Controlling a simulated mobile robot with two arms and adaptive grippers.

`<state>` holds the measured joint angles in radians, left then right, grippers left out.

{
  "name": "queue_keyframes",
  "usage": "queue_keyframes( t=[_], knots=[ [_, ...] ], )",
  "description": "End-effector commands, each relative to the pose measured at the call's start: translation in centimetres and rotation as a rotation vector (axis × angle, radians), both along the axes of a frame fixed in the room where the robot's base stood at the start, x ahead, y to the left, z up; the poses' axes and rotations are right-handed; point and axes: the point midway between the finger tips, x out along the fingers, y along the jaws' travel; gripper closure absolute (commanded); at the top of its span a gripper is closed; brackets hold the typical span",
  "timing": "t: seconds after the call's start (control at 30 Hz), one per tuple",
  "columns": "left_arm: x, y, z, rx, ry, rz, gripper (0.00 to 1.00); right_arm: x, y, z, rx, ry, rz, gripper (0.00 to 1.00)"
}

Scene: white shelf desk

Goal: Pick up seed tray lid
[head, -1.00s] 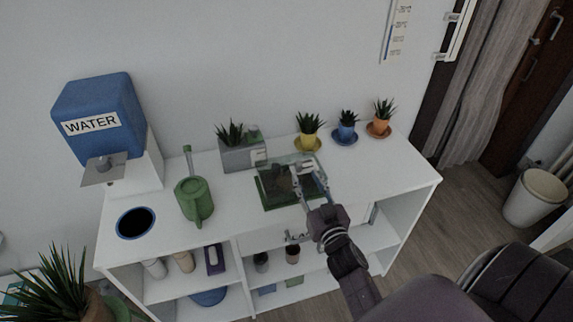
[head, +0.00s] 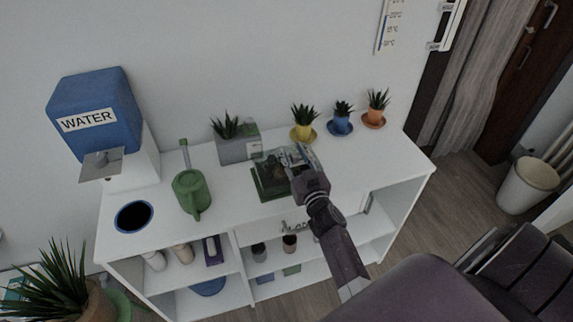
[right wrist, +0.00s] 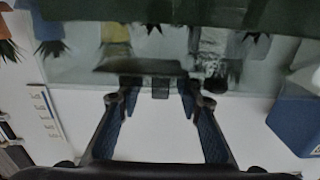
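The seed tray (head: 266,196) is dark green and sits on the white desk top, right of the watering can. The clear seed tray lid is over it; in the right wrist view the lid (right wrist: 75,72) is a tinted see-through sheet with pots visible through it. My right gripper (head: 302,156) is at the lid's upper right part, its fingers apart. In the right wrist view, a dark bar and small block, perhaps the lid's handle, show between the fingertips of the gripper (right wrist: 160,90); contact is unclear. My left gripper is not in view.
A grey planter (head: 236,150) stands behind the tray. Yellow (head: 303,134), blue (head: 340,127) and orange (head: 374,118) pots stand at the back right. The watering can (head: 190,192) and water dispenser (head: 95,110) are on the left. The desk's right end is clear.

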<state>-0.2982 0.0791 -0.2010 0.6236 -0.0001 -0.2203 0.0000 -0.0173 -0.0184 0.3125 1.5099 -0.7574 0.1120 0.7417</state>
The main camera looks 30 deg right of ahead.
Motion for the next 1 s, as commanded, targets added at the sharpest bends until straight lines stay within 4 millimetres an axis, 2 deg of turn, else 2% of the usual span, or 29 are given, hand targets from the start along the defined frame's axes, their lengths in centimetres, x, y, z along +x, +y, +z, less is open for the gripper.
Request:
queue_keyframes(
  t=[0.13,0.43,0.8,1.0],
  knots=[
    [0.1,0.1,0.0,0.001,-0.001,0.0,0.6,0.0,0.0,0.0,0.0,0.0,0.0,0.68],
    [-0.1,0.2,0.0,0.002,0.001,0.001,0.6,0.0,0.0,0.0,0.0,0.0,0.0,1.0],
    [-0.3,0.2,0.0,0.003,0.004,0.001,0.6,0.0,0.0,0.2,0.0,-0.002,0.0,1.0],
    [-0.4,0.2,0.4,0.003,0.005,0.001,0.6,0.0,-0.1,1.5,-0.003,-0.004,0.001,1.0]
  ],
)
